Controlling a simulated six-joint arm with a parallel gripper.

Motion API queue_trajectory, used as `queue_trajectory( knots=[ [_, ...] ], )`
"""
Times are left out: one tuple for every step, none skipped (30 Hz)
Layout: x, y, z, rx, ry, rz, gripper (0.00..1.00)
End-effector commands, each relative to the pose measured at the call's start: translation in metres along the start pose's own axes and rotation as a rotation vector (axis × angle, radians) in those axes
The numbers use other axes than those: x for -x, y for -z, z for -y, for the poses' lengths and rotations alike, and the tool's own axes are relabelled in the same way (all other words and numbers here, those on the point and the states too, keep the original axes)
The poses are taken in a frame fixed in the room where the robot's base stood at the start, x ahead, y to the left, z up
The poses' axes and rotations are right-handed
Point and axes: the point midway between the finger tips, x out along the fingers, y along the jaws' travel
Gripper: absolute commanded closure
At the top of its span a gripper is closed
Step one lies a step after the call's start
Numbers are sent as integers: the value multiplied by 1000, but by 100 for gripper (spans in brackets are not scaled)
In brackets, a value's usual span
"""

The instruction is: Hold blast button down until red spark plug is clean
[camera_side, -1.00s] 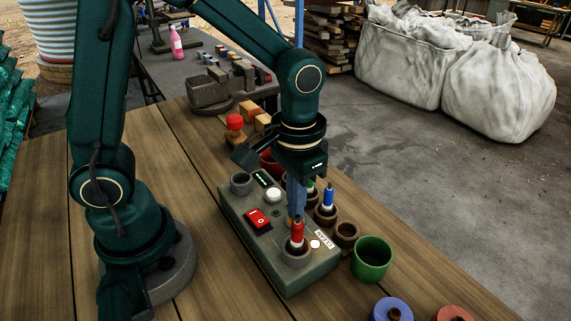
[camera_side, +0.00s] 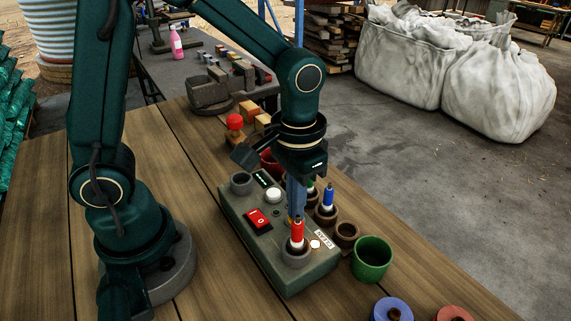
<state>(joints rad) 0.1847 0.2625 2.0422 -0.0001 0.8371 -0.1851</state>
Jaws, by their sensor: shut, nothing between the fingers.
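The red spark plug (camera_side: 297,233) stands upright in a grey socket (camera_side: 296,258) at the near end of the green blast box (camera_side: 320,270). My gripper (camera_side: 295,211) is shut and empty, pointing straight down over the box just behind the plug. Its fingertips are partly hidden by the plug, and I cannot tell whether they touch the surface or a button under them. A white round button (camera_side: 273,195) is in plain sight, clear of my fingers. A small white disc (camera_side: 315,244) sits beside the CLEAN label (camera_side: 324,239); I cannot tell whether it is lit.
A red rocker switch (camera_side: 257,219) and an empty grey socket (camera_side: 241,183) are on the box. A green cup (camera_side: 372,258) is further right.

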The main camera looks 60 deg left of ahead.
Motion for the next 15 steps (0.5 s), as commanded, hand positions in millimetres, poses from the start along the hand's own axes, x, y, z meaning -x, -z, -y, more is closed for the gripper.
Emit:
queue_trajectory(
  knots=[
    [2,0,0,0,0,0,100],
    [4,0,0,0,0,0,100],
    [7,0,0,0,0,0,100],
    [9,1,0,0,0,-2,100],
    [12,1,0,0,0,-2,100],
    [15,1,0,0,0,-3,100],
    [17,1,0,0,0,-2,100],
    [20,0,0,0,0,-2,100],
    [23,1,0,0,0,-3,100],
    [25,0,0,0,0,-3,100],
    [28,0,0,0,0,-3,100],
    [30,0,0,0,0,-3,100],
    [33,1,0,0,0,-3,100],
    [35,1,0,0,-1,-4,100],
    [38,1,0,0,0,-2,100]
  ],
)
